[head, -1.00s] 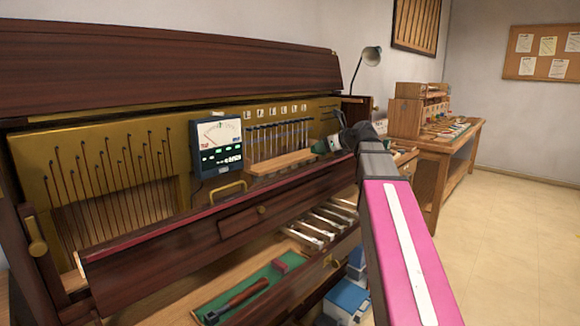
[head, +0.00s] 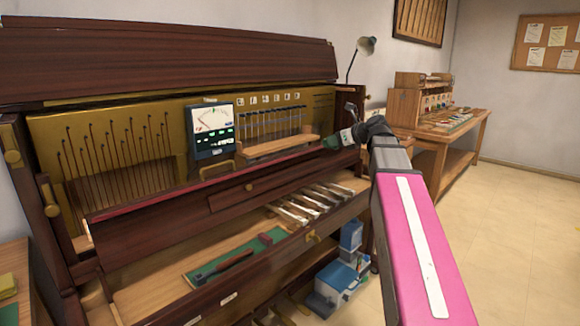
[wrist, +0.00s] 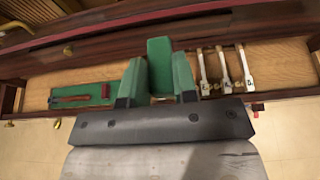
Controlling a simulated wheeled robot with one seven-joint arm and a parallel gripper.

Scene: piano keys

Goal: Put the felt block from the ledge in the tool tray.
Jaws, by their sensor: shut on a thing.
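A green felt block (wrist: 160,65) sits between the two green fingers of my gripper (wrist: 158,80) in the wrist view. The fingers are shut on it from both sides. In the head view my gripper (head: 342,138) is beside the right end of the wooden ledge, high above the lower shelf; the block cannot be told apart there. The tool tray (head: 205,272), lined in green, lies on the lower shelf to the left and below. It holds a dark red-handled tool (head: 222,266) and a small red block (head: 265,239). The tray also shows in the wrist view (wrist: 62,91).
The wooden ledge (head: 280,145) runs below a row of hammers, beside a dial meter (head: 212,130). A dark wooden rail (head: 150,207) stands above the lower shelf. White-and-wood key parts (head: 305,203) lie right of the tray. Blue boxes (head: 335,285) stand on the floor.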

